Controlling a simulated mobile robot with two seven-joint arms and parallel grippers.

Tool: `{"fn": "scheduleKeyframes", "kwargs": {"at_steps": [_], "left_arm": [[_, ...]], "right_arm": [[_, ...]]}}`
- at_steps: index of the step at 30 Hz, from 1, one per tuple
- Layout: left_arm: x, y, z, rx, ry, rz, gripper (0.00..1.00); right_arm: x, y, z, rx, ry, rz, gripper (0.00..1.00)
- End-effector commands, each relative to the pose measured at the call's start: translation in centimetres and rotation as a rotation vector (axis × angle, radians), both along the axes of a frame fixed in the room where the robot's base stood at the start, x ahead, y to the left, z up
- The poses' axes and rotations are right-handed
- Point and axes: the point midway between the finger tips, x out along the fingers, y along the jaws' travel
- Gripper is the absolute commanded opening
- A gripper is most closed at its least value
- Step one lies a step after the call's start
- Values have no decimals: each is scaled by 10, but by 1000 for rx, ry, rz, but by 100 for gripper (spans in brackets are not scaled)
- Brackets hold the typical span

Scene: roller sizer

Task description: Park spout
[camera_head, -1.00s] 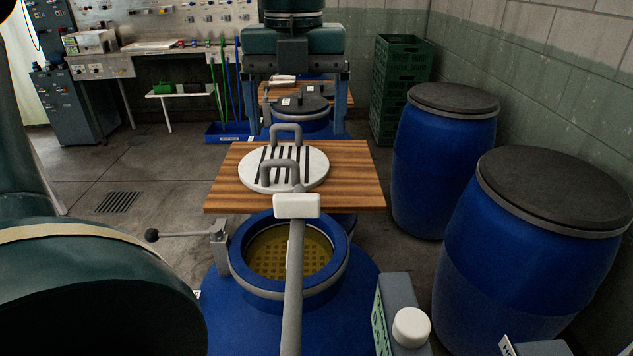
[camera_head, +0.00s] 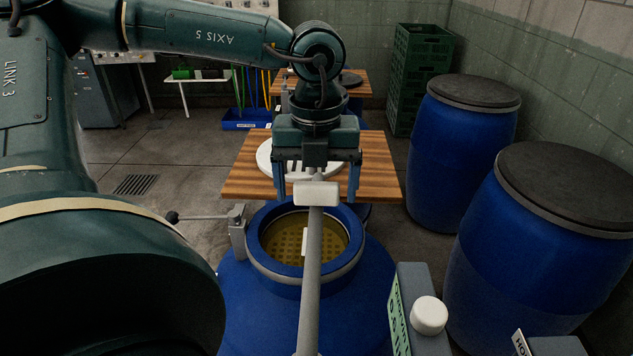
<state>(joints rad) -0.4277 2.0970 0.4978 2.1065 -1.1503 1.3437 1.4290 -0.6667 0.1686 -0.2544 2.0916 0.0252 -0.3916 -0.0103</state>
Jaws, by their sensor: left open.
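The spout is most likely the grey pipe (camera_head: 312,270) with a white block (camera_head: 316,193) on its far end. The pipe runs from the bottom edge up across the open blue-rimmed mouth (camera_head: 262,262) of the machine, where a yellow perforated plate (camera_head: 285,240) shows inside. My left gripper (camera_head: 318,188) points down at the white block. Its two blue fingers are wide apart, one on each side of the block in the picture, with gaps between. I cannot tell whether they are level with it in depth. My right gripper is not in view.
A wooden board (camera_head: 378,170) behind the mouth carries a white slotted disc (camera_head: 264,157), mostly hidden by my gripper. A lever with a black knob (camera_head: 172,217) sticks out left. Blue drums (camera_head: 462,150) stand right. A grey box with a white knob (camera_head: 428,315) is front right.

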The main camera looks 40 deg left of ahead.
Motion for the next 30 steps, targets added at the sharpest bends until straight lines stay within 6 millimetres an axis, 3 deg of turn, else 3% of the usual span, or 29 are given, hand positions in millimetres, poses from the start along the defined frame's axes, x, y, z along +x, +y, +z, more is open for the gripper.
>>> {"fn": "scheduleKeyframes", "kwargs": {"at_steps": [4, 26, 30], "left_arm": [[0, 0, 0, 0, 0, 0, 84], [0, 0, 1, 1, 1, 0, 24], [0, 1, 1, 0, 0, 1, 23]], "right_arm": [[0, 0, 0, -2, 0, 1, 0], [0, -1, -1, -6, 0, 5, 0], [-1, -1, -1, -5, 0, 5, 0]]}}
